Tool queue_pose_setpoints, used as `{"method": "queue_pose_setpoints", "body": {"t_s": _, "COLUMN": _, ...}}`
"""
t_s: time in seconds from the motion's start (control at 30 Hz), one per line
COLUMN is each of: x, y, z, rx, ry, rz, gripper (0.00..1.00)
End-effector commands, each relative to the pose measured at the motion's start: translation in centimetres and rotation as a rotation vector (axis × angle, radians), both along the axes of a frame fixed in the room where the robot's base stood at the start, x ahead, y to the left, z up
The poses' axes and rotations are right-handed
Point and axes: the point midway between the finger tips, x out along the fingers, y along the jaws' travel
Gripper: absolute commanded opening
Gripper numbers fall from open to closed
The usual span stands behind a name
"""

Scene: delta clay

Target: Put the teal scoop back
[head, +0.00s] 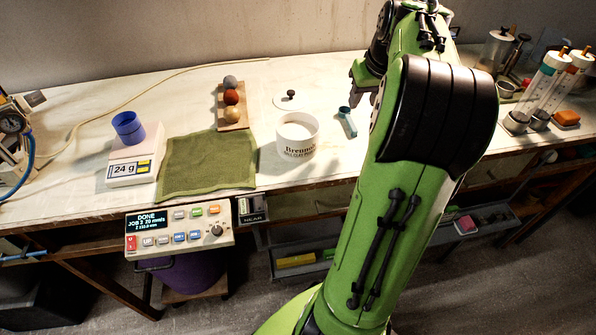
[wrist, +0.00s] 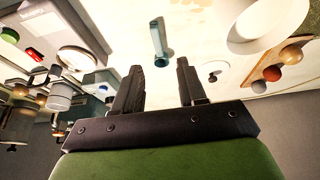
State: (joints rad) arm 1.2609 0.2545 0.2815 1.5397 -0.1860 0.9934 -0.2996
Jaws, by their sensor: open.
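The teal scoop (head: 347,122) lies on the pale bench top, just right of a white canister (head: 297,150) with dark lettering and white contents. In the wrist view the scoop (wrist: 157,40) shows beyond the gap between my fingertips, with its cup end toward me. My gripper (head: 358,92) is open and empty, above and behind the scoop in the head view. In the wrist view my gripper (wrist: 160,68) has its two dark fingers apart, with nothing between them. The canister (wrist: 285,25) is open, its lid (head: 290,101) lying on the bench behind it.
Left of the canister are a green cloth (head: 208,165), a board with three balls (head: 233,118) and a scale (head: 133,168) reading 24 g under a blue cup (head: 128,127). A control panel (head: 180,228) hangs at the front edge.

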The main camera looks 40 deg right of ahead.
Motion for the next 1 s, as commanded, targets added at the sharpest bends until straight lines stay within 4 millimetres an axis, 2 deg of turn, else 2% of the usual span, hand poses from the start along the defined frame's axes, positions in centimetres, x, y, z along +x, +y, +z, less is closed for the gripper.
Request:
{"method": "queue_pose_setpoints", "body": {"t_s": 0.07, "x": 1.5, "y": 3.6, "z": 0.8, "rx": -0.015, "ry": 0.01, "rz": 0.05, "gripper": 0.41}}
{"method": "queue_pose_setpoints", "body": {"t_s": 0.13, "x": 2.6, "y": 8.6, "z": 1.6, "rx": -0.033, "ry": 0.021, "rz": 0.108, "gripper": 0.41}}
{"method": "queue_pose_setpoints", "body": {"t_s": 0.23, "x": 2.6, "y": 16.5, "z": 2.3, "rx": -0.061, "ry": 0.024, "rz": 0.194, "gripper": 0.41}}
{"method": "queue_pose_setpoints", "body": {"t_s": 0.33, "x": 0.4, "y": 24.1, "z": 2.2, "rx": -0.078, "ry": 0.004, "rz": 0.285, "gripper": 0.41}}
{"method": "queue_pose_setpoints", "body": {"t_s": 0.4, "x": -2.3, "y": 28.5, "z": 1.5, "rx": -0.079, "ry": -0.024, "rz": 0.353, "gripper": 0.41}}
{"method": "queue_pose_setpoints", "body": {"t_s": 0.5, "x": -6.4, "y": 32.7, "z": -0.2, "rx": -0.06, "ry": -0.062, "rz": 0.44, "gripper": 0.41}}
{"method": "queue_pose_setpoints", "body": {"t_s": 0.6, "x": -9.1, "y": 34.6, "z": -1.9, "rx": -0.034, "ry": -0.09, "rz": 0.5, "gripper": 0.41}}
{"method": "queue_pose_setpoints", "body": {"t_s": 0.7, "x": -10.3, "y": 35.2, "z": -2.7, "rx": -0.02, "ry": -0.099, "rz": 0.525, "gripper": 0.41}}
{"method": "queue_pose_setpoints", "body": {"t_s": 1.0, "x": -10.4, "y": 35.2, "z": -2.5, "rx": -0.019, "ry": -0.097, "rz": 0.526, "gripper": 0.41}}
